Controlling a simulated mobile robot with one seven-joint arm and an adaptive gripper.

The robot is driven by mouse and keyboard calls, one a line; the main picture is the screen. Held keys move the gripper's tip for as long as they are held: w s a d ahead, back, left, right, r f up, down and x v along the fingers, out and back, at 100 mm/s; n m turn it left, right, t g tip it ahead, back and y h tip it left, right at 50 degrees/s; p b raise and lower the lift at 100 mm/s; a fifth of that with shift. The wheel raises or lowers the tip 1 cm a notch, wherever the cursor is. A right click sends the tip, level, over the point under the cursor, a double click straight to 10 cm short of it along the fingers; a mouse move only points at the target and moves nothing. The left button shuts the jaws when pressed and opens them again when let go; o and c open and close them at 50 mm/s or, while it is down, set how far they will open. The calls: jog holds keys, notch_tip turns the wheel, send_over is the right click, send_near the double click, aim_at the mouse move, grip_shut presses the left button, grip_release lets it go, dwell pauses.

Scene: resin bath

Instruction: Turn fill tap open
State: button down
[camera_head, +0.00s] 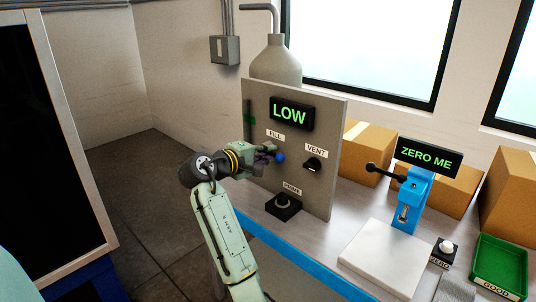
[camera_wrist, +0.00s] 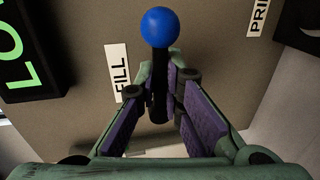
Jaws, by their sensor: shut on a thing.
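The fill tap has a dark lever with a blue ball knob (camera_head: 280,157), below the FILL label (camera_head: 274,134) on the grey panel (camera_head: 250,100). In the wrist view the blue knob (camera_wrist: 160,27) is at the top centre, and the tap's black lever (camera_wrist: 159,95) runs down between the purple finger pads. My gripper (camera_head: 267,156) is at the panel, shut on this lever, with the knob sticking out past the fingertips. The fingers hide part of the lever and its pivot. The display on the panel (camera_head: 290,113) reads LOW.
The VENT knob (camera_head: 312,164) is just right of the tap, and the PRIME button (camera_head: 284,202) is below. A blue device with a ZERO ME display (camera_head: 429,157), a white plate (camera_head: 385,258) and a green GOOD tray (camera_head: 499,264) stand further right.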

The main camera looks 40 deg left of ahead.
jog(key=shift+r, duration=0.1)
dwell(0.5)
jog(key=c, duration=1.7)
grip_release()
jog(key=v, duration=1.2)
